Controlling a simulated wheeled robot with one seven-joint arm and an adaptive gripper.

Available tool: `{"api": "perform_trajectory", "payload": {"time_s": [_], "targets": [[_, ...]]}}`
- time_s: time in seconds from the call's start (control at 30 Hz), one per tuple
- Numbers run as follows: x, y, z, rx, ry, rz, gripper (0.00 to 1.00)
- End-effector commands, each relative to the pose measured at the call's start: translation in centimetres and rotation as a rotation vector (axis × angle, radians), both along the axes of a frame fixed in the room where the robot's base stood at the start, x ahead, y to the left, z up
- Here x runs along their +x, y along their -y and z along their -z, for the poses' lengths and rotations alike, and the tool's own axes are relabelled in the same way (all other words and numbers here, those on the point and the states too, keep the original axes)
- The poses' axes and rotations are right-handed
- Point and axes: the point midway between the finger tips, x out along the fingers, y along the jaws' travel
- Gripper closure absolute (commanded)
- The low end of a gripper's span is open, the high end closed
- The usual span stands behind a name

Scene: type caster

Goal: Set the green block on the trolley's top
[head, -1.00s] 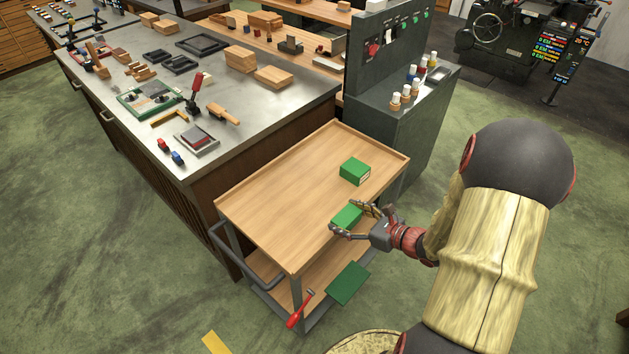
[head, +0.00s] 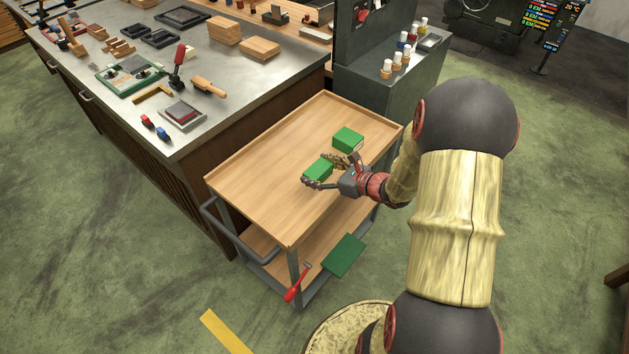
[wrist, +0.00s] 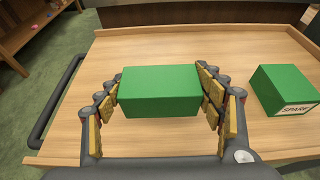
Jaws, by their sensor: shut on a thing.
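A plain green block (wrist: 160,91) is between the fingers of my gripper (head: 328,172), which is shut on it. In the head view the held green block (head: 318,169) is over the middle of the trolley's wooden top (head: 262,168). I cannot tell whether its underside touches the top. The wrist view also shows the trolley top (wrist: 215,50) beneath the block and fingers. A second green block (head: 348,139) sits on the top toward the back right. In the wrist view this second block (wrist: 285,90) bears a "SPARE" label.
A red-handled tool (head: 297,284) and a green flat piece (head: 344,256) are low on the trolley. The trolley has a raised rim and a side handle (head: 236,235). A metal-topped workbench (head: 230,88) stands behind left, a dark cabinet (head: 385,95) behind right.

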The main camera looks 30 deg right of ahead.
Motion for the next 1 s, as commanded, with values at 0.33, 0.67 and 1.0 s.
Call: {"api": "perform_trajectory", "payload": {"time_s": [0.33, 0.67, 1.0], "targets": [[2.4, 0.5, 2.8, -0.001, 0.003, 0.0, 0.61], [3.1, 0.6, 6.7, -0.001, 0.003, 0.0, 0.61], [3.0, 0.6, 6.8, -0.002, 0.003, 0.0, 0.61]]}}
